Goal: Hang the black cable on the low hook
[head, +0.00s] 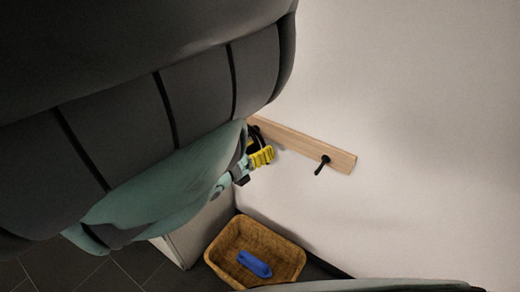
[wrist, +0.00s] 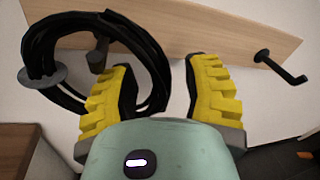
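The black cable (wrist: 40,45) is a thick coiled loop at the left of the wrist view. It surrounds a dark peg (wrist: 98,54) on a wooden hook board (wrist: 190,35), and a grey disc (wrist: 42,76) overlaps its left side. My gripper (wrist: 163,68) has its yellow fingers spread apart. The left finger overlaps the coil, and part of the cable shows between the fingers; contact is unclear. A black hook (wrist: 281,67) on the board to the right is bare. In the head view my gripper (head: 261,157) is at the board's left part, and my arm hides much there.
The board (head: 300,143) is fixed to a pale wall (head: 420,110). A wicker basket (head: 221,263) with a blue object (head: 254,264) stands below. A pale cabinet (head: 197,235) is left of the basket. Free wall lies right of the bare hook (head: 322,164).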

